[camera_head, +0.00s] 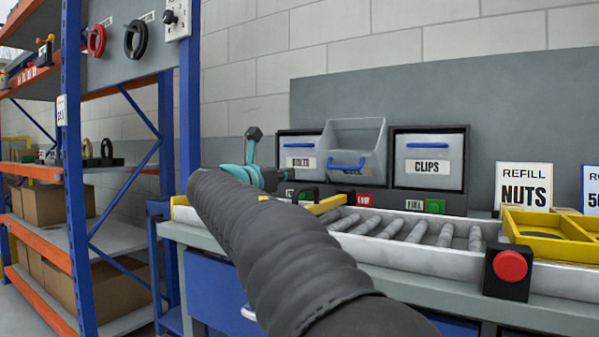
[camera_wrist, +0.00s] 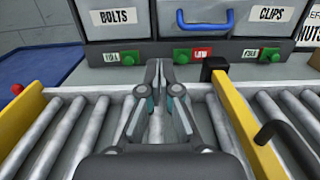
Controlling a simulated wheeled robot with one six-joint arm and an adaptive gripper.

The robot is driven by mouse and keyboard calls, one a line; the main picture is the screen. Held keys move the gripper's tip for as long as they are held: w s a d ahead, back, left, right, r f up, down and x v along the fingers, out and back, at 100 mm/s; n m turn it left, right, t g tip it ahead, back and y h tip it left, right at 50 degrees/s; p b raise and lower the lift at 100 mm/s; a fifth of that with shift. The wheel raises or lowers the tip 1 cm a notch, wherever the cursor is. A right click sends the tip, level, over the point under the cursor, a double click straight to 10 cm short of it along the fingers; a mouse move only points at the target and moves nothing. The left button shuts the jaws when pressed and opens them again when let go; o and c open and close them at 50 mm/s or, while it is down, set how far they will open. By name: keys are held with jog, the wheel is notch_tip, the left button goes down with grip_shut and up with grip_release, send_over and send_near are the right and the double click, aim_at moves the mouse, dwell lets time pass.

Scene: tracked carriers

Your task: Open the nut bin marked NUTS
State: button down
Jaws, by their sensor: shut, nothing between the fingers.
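The middle bin (camera_head: 355,140) stands between the BOLTS bin (camera_head: 298,158) and the CLIPS bin (camera_head: 428,160). It is tipped forward, its top open, with a blue handle on its front. Its label is mostly hidden, so I cannot read NUTS on it. The wrist view shows the lower front of this bin (camera_wrist: 207,35) and its handle. My gripper (camera_wrist: 158,66) is shut and empty, above the rollers and in front of the bins, apart from the handle. In the head view my arm partly hides it.
A roller conveyor (camera_head: 440,262) runs before the bins, with a yellow bar (camera_wrist: 240,115) across it at the gripper's right. A red button (camera_head: 509,266) is at its front edge. A REFILL NUTS sign (camera_head: 524,187) and yellow tray (camera_head: 550,222) are at right. Shelving (camera_head: 75,150) stands left.

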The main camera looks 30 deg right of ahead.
send_near(317, 154)
jog(key=w+d+f, duration=0.2)
jog(key=d+f, duration=0.1)
jog(key=d, duration=0.1)
jog(key=shift+w+d+r+p, duration=0.4)
jog(key=shift+d+r, duration=0.2)
jog(key=shift+r, duration=0.2)
jog(key=shift+w+d+r, duration=0.25)
jog(key=shift+d+r, duration=0.15)
jog(key=shift+r, duration=0.05)
jog(key=p, duration=0.2)
jog(key=r+p, duration=0.1)
jog(key=p, duration=0.1)
jog(key=shift+w+d+r+y, duration=0.15)
jog(key=shift+d+r+y, duration=0.05)
jog(key=shift+r+y, duration=0.1)
jog(key=shift+p, duration=0.7)
jog(key=shift+d+p, duration=0.15)
jog(key=shift+p, duration=0.3)
jog(key=shift+f, duration=0.3)
